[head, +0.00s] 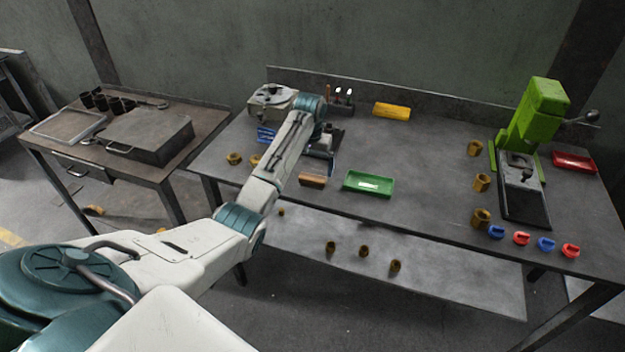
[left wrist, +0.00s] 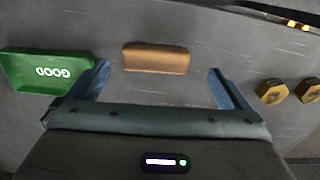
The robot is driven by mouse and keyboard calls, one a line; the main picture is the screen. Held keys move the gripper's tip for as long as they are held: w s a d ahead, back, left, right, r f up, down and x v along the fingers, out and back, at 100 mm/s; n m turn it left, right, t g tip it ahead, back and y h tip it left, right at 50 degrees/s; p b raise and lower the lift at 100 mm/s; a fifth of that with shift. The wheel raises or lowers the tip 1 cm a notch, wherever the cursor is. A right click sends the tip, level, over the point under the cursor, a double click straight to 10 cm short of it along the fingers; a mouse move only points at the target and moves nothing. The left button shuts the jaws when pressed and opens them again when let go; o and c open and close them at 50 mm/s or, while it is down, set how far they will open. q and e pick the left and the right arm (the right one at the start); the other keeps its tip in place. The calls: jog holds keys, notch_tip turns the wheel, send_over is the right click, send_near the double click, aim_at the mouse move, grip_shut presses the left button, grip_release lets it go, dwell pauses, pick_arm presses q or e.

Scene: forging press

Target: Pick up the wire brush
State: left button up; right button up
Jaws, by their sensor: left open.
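The wire brush appears as a brown wooden-looking block (head: 312,180) near the front left of the large bench, left of the green tray. It also shows in the left wrist view (left wrist: 155,57), upper middle, lying flat; no bristles can be made out. My left gripper (head: 319,163) is over the bench just behind the brush. In the left wrist view its two blue fingers (left wrist: 158,78) are spread wide and empty, with the brush ahead between their lines and not touching either. My right gripper is not in view.
A green tray (head: 369,183) marked GOOD lies close beside the brush. Brass hex pieces (head: 235,158) stand on the other side. The bench middle (head: 425,165) is clear.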

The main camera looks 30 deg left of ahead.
aim_at(312, 178)
pick_arm(q)
jog(key=f, duration=0.1)
jog(key=f+p, duration=0.2)
jog(key=f, duration=0.1)
jog(key=shift+d+f, duration=0.1)
jog(key=shift+d, duration=0.2)
jog(key=shift+f, duration=0.6)
jog(key=c, duration=1)
